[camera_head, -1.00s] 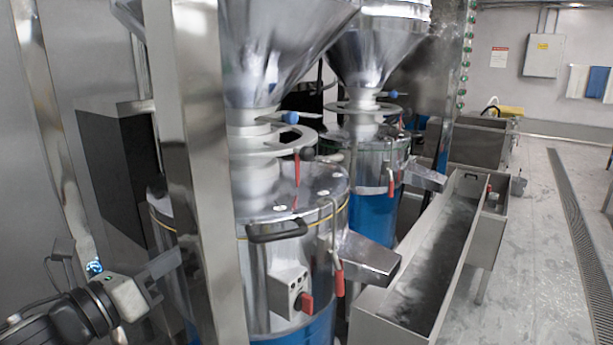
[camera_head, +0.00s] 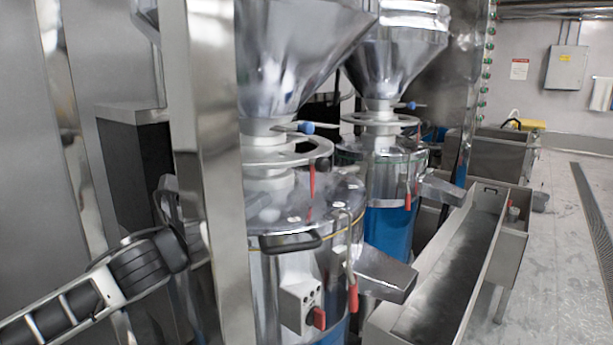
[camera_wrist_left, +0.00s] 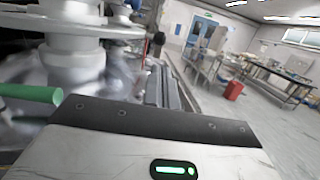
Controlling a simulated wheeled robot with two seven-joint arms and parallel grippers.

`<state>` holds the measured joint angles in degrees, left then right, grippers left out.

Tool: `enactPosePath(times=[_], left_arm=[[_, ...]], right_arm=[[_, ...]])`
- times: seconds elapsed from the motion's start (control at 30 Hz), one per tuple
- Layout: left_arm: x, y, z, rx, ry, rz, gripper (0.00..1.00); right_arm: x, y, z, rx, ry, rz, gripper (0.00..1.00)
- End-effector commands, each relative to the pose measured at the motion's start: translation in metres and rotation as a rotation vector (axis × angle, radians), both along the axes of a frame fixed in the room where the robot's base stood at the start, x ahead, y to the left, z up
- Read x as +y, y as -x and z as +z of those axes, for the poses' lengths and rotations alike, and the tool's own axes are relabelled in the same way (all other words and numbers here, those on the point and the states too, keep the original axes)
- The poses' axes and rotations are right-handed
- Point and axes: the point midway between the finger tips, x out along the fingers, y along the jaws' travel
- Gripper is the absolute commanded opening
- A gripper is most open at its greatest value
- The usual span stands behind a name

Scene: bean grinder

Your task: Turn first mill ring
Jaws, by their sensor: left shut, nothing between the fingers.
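The near mill's flat steel ring (camera_head: 262,155) sits around the neck below its large steel funnel. A blue knob (camera_head: 307,127) shows on a bar above the ring, and a red handle (camera_head: 312,182) hangs at its right side. My left gripper (camera_head: 172,205) is shut and empty, left of the ring and partly hidden by the steel post. In the left wrist view the gripper's body (camera_wrist_left: 150,115) fills the bottom; its fingertips are not clear. The ring and pale neck (camera_wrist_left: 75,65) show beyond it. A green rod (camera_wrist_left: 30,94) comes in from the left. My right gripper is not in view.
A vertical steel post (camera_head: 212,170) stands between my left arm and the near mill. A second mill (camera_head: 385,165) stands behind. A long steel trough (camera_head: 455,270) runs along the right, with open floor (camera_head: 560,260) beyond. A black lid handle (camera_head: 290,243) juts from the near mill.

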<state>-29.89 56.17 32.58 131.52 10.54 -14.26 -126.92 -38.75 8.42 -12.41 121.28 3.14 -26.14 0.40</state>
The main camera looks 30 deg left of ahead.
Motion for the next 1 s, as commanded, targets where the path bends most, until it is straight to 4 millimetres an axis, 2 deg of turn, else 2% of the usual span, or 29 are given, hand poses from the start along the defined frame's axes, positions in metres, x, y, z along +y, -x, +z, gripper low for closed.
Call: enactPosePath(times=[0.8,1.0], left_arm=[[-0.014,-0.101,0.02,-0.002,0.004,0.0,0.0],[-0.017,-0.118,0.02,-0.001,0.003,-0.001,0.0]], right_arm=[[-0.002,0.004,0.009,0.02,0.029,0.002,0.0],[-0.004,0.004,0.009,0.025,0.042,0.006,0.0]])
